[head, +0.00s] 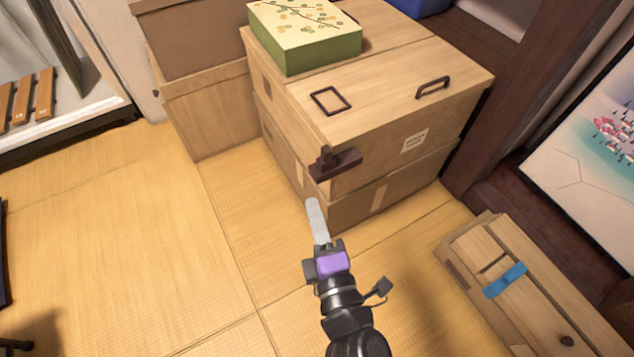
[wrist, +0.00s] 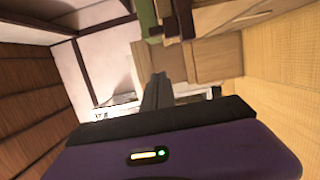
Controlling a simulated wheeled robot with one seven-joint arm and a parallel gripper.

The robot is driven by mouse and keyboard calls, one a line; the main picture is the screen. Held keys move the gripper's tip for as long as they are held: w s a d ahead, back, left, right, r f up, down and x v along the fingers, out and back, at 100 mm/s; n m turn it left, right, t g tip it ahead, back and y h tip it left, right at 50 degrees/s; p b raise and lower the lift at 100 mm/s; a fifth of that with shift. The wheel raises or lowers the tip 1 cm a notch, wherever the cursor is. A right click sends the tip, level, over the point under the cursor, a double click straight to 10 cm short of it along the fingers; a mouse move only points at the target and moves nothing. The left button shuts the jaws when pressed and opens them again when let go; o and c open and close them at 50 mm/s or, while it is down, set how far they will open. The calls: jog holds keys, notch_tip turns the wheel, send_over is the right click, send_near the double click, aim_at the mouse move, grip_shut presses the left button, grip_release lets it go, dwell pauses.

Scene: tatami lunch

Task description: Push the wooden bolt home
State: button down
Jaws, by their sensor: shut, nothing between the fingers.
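The dark brown wooden bolt (head: 338,165) sits at the near upper corner of the stacked wooden boxes (head: 400,150). A knob stands up at its left part. In the wrist view, dark brown pieces that look like the bolt (wrist: 179,24) show beyond my fingers at the top. My gripper (head: 312,202) is shut and empty. Its pale fingers point up toward the boxes, below and slightly left of the bolt in the head view. A gap shows between the fingertips and the bolt there. In the wrist view my gripper (wrist: 158,78) shows its fingers together.
A green patterned box (head: 310,40) lies on the stack's top, beside a dark square frame (head: 330,100) and a dark handle (head: 433,87). A low wooden box with a blue strip (head: 505,280) stands at right. Tatami floor (head: 110,250) is open at left.

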aim_at(320, 165)
jog(key=shift+w+d+p, duration=0.1)
jog(key=shift+w+p, duration=0.75)
jog(key=shift+w, duration=4.7)
